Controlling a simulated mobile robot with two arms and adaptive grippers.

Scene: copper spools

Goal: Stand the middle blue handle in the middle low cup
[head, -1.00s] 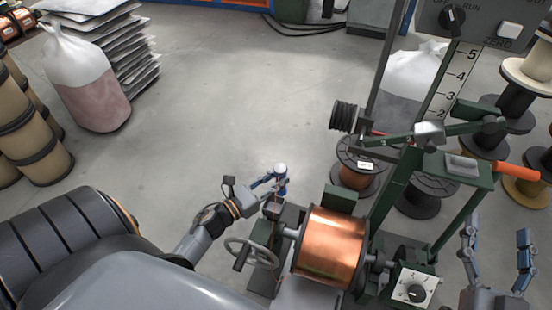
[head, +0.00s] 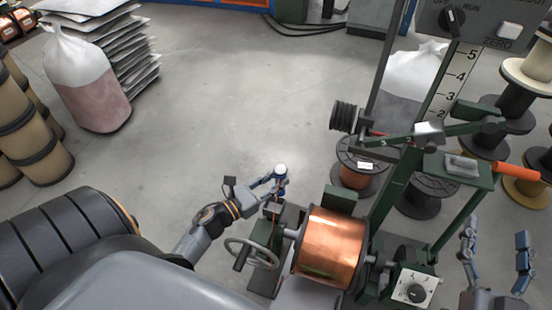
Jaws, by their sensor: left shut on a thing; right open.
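My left gripper (head: 274,187) is shut on a small upright thing with a pale round top and blue below, which I take for the blue handle (head: 281,170). The fingers cover much of it. They are at the left end of the winding machine, just above a small grey-green block. I cannot make out any low cup; it may be hidden by the hand or too small to tell. My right gripper (head: 496,262) is open and empty at the lower right, beside the machine.
The copper spool (head: 329,246) sits on the machine, with a handwheel (head: 250,254) at its left and a dial box (head: 414,287) at its right. A lever with an orange grip (head: 516,171) sticks out at right. Floor behind the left hand is clear.

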